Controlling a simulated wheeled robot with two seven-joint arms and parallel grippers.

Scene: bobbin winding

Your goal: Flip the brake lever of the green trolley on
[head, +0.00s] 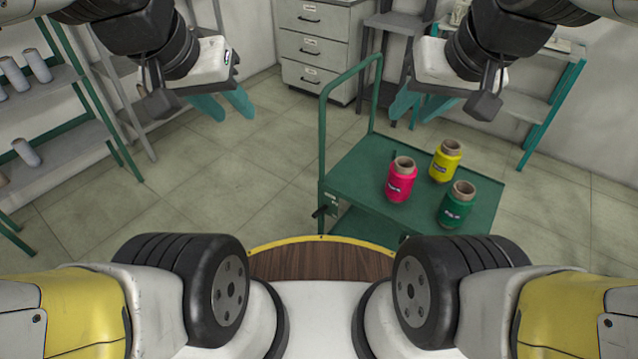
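The green trolley (350,168) stands right of centre, with its tall push handle (322,130) on its left side. A small dark lever (320,212) sticks out low at the trolley's near left corner, beside the handle post; it looks like the brake lever, but its setting is too small to tell. My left gripper (232,108) hangs in the air left of the trolley, its teal fingers apart and empty. My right gripper (420,108) is above the far part of the trolley in the picture, its teal fingers apart and empty. Neither gripper touches the lever.
Pink (401,182), yellow (445,162) and green (457,206) bobbins stand on the trolley top. A shelf rack (70,140) with pale bobbins is at left. A drawer cabinet (318,48) stands at the back. The tiled floor (215,185) left of the trolley is clear.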

